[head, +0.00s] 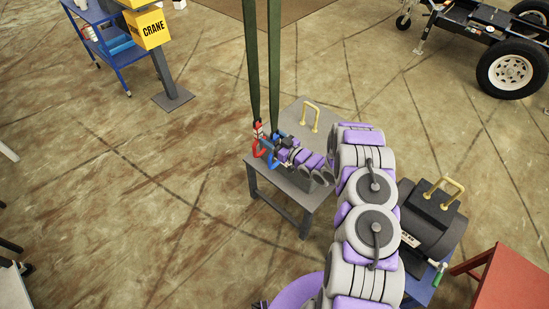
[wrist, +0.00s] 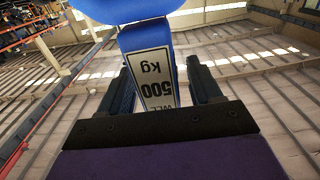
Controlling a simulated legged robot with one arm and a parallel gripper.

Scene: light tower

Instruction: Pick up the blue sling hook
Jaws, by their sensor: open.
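The blue sling hook (head: 274,161) hangs from a dark green strap (head: 274,70) above a small grey table (head: 259,180). In the wrist view, the hook's blue body (wrist: 150,38) fills the top centre, and its white 500 kg label lies between my two fingers. My gripper (head: 284,144) is open and right at the blue hook, with a finger on each side; gaps to the label show. A red sling hook (head: 258,146) hangs just left of the blue one on a second strap. My gripper partly hides the blue hook in the head view.
A yellow handle (head: 311,112) stands on the table behind my wrist. A dark cylindrical unit with a yellow handle (head: 448,190) is right of my arm, near a red table (head: 505,275).

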